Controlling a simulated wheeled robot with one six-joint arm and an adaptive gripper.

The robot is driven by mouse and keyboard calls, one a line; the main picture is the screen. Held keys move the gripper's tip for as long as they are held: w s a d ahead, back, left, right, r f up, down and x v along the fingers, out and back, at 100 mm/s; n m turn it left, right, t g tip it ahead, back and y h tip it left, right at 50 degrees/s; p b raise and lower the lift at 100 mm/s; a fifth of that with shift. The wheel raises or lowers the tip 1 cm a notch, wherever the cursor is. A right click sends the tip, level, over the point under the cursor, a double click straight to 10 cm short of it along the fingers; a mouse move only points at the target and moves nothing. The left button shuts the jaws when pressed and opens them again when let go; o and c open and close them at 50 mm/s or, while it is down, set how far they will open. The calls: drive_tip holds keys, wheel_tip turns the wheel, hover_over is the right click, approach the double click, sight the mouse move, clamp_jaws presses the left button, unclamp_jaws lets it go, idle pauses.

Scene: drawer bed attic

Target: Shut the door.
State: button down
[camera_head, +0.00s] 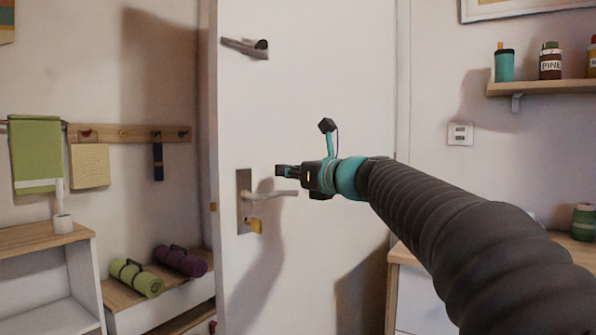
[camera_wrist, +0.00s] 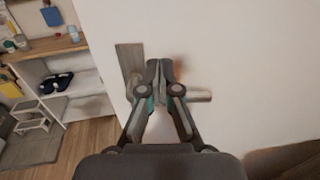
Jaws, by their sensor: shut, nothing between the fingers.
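The white door (camera_head: 310,100) stands open, its edge with the handle side at the left in the head view. Its lever handle (camera_head: 270,197) sits on a metal plate (camera_head: 243,190), with a yellow key or tag (camera_head: 255,226) below it. My gripper (camera_head: 280,170) is shut and empty, just above and in front of the lever. In the wrist view my gripper (camera_wrist: 159,68) points at the door (camera_wrist: 240,50), and its fingers hide part of the lever (camera_wrist: 198,96) and plate (camera_wrist: 130,62). I cannot tell whether the fingers touch the door.
At the left are a wooden bench with rolled mats (camera_head: 140,277), a shelf unit (camera_head: 45,238) and a hook rail (camera_head: 130,134). At the right are a wall shelf (camera_head: 540,88) with jars and a low cabinet (camera_head: 405,255). The wrist view shows bare wooden floor (camera_wrist: 90,115) left of the door.

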sight(259, 168)
drive_tip(key=shift+p+x, duration=0.35)
drive_tip(key=shift+x, duration=2.8)
